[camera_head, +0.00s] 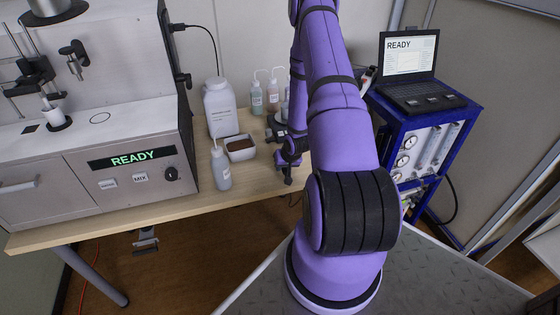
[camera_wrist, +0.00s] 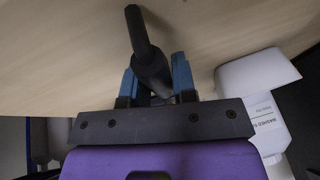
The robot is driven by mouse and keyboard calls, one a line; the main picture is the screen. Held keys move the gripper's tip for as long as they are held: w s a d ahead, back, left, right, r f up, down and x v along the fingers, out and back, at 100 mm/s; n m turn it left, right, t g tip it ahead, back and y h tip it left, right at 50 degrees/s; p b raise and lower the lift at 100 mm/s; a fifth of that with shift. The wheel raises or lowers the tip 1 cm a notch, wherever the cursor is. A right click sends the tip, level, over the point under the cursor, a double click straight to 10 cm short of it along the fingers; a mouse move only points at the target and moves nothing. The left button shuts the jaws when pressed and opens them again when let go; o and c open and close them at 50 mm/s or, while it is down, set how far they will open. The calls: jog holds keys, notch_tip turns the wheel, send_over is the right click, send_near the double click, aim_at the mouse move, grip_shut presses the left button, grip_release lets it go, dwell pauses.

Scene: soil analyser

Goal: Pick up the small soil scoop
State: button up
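In the wrist view, a dark, rounded handle (camera_wrist: 140,38) lies between the two blue fingers of my gripper (camera_wrist: 155,78). It looks like the small soil scoop's handle, slimmer at its far end and thicker between the fingers. The fingers sit close on both sides of it, so my gripper appears shut on it. The scoop's bowl is not clear in either view. In the head view my gripper (camera_head: 287,165) is over the table's right part, partly hidden by my arm.
Behind are a large white bottle (camera_head: 220,108) and wash bottles (camera_head: 273,96). The analyser (camera_head: 120,165) fills the left; a blue rack with laptop (camera_head: 425,125) stands right.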

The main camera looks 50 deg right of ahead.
grip_shut()
jog(key=shift+r, duration=0.2)
